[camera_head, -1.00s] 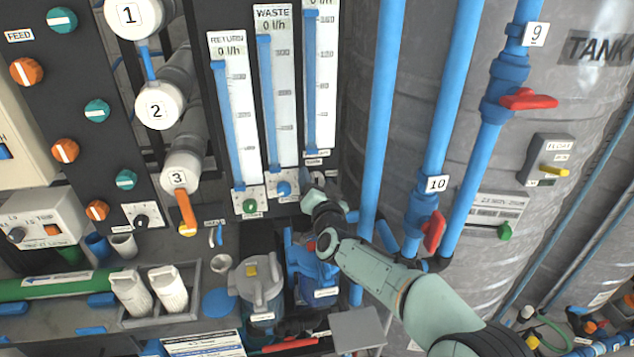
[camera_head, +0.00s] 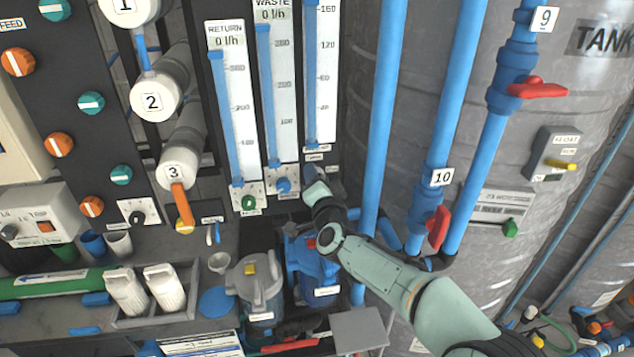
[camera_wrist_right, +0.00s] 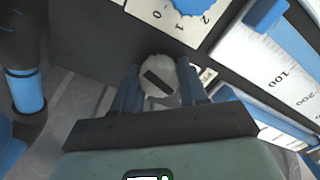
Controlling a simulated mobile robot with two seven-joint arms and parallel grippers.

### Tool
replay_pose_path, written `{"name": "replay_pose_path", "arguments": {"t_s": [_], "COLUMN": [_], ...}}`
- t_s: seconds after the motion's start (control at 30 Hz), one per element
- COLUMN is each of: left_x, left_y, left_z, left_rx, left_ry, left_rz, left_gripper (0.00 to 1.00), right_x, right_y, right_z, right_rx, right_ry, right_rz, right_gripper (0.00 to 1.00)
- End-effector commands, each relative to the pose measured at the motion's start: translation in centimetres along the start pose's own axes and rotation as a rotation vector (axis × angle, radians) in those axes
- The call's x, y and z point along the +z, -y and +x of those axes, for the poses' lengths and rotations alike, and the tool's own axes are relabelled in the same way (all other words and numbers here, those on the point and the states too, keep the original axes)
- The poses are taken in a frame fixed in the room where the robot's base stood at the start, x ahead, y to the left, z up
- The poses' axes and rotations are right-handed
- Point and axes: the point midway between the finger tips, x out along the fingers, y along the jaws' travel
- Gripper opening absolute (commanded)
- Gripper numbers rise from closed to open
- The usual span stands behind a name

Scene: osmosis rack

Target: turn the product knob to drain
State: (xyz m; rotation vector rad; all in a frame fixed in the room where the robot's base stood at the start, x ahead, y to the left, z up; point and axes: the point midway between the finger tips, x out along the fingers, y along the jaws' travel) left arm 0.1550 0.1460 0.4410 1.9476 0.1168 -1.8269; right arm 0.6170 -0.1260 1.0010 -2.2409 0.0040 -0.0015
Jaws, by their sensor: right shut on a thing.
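The product knob shows in the right wrist view as a round pale knob (camera_wrist_right: 160,78) with a dark bar across its face. It sits on the dark panel, and the bar is tilted. My right gripper (camera_wrist_right: 162,84) has its two blue fingers on either side of the knob and is shut on it. In the head view my right gripper (camera_head: 313,180) is at the panel below the rightmost flow meter (camera_head: 324,80), and it hides the knob there. A small label beside the knob is partly covered by a finger. My left gripper is not in view.
A blue knob (camera_head: 283,185) and a green knob (camera_head: 248,202) sit just left of my right gripper. Blue vertical pipes (camera_head: 380,110) and a red valve handle (camera_head: 438,228) stand close on the right. Blue and grey filter housings (camera_head: 258,285) are below.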

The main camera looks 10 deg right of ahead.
Motion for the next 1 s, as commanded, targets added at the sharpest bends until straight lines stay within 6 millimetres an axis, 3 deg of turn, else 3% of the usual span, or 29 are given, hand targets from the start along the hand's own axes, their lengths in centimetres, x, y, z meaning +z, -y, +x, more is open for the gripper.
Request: {"name": "replay_pose_path", "arguments": {"t_s": [0.67, 1.0], "left_x": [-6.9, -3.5], "left_y": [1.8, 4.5], "left_z": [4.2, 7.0], "left_rx": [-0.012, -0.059], "left_ry": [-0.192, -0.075], "left_rz": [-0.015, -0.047], "left_gripper": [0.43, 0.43], "right_x": [0.1, 0.1], "right_y": [-0.4, -0.4], "right_z": [0.1, 0.1], "right_rx": [0.000, 0.000], "right_ry": [-0.002, -0.002], "right_rz": [0.647, 0.957], "right_gripper": [0.12, 0.12]}}
